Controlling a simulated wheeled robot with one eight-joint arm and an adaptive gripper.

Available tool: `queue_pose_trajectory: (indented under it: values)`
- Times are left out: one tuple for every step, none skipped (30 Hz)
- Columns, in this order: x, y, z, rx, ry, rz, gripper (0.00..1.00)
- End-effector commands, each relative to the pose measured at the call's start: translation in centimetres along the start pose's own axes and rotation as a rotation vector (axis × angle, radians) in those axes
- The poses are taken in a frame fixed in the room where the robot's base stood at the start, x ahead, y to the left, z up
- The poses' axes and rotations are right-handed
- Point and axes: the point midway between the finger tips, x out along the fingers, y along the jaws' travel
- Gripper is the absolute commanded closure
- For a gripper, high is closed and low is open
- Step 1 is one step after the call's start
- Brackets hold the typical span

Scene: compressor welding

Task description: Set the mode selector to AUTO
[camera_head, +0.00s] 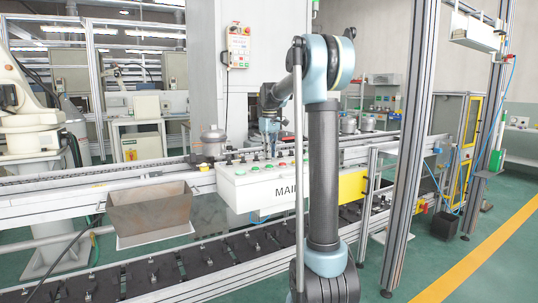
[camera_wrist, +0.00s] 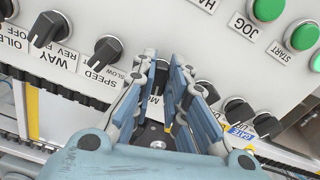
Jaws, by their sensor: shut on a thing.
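The mode selector (camera_wrist: 161,78) is a black knob on the white control panel, seen in the wrist view between my gripper's fingers (camera_wrist: 167,72). Its label (camera_wrist: 155,106) is mostly hidden; only its first letter, an M, can be read. My gripper is shut on the knob, with a finger on either side. The fingers hide most of the knob and any position marks, so I cannot tell which way it points. In the head view my gripper (camera_head: 270,152) is down at the top of the white MAIN control box (camera_head: 250,190).
The SPEED knob (camera_wrist: 104,52) and WAY knob (camera_wrist: 48,28) are close on the left in the wrist view. Black GATE-side knobs (camera_wrist: 238,110) are on the right. Green START (camera_wrist: 303,37) and JOG (camera_wrist: 268,9) buttons are at the upper right. A metal bin (camera_head: 150,210) stands left of the box.

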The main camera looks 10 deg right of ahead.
Motion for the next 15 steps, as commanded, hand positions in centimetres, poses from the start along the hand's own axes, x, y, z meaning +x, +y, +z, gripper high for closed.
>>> queue_pose_trajectory:
  values:
    - [-0.04, 0.08, -0.04, 0.034, 0.001, 0.002, 1.00]
    - [-0.04, 0.06, -0.04, 0.059, 0.001, 0.002, 1.00]
    - [-0.04, 0.04, -0.04, 0.092, 0.001, 0.002, 1.00]
    - [-0.05, 0.02, -0.05, 0.118, 0.001, 0.002, 1.00]
    - [-0.05, 0.01, -0.05, 0.144, 0.001, 0.002, 1.00]
    - [-0.05, -0.02, -0.06, 0.179, 0.001, 0.002, 1.00]
    - [-0.05, -0.03, -0.07, 0.205, 0.001, 0.002, 1.00]
    - [-0.05, -0.05, -0.07, 0.230, 0.001, 0.002, 1.00]
    - [-0.05, -0.08, -0.08, 0.264, 0.001, 0.002, 1.00]
    - [-0.06, -0.09, -0.09, 0.289, 0.001, 0.002, 1.00]
    - [-0.06, -0.11, -0.09, 0.314, 0.002, 0.002, 1.00]
    - [-0.06, -0.13, -0.10, 0.345, 0.002, 0.002, 1.00]
    - [-0.06, -0.15, -0.11, 0.369, 0.002, 0.002, 1.00]
    - [-0.06, -0.16, -0.12, 0.391, 0.002, 0.002, 1.00]
    - [-0.06, -0.18, -0.13, 0.419, 0.002, 0.002, 1.00]
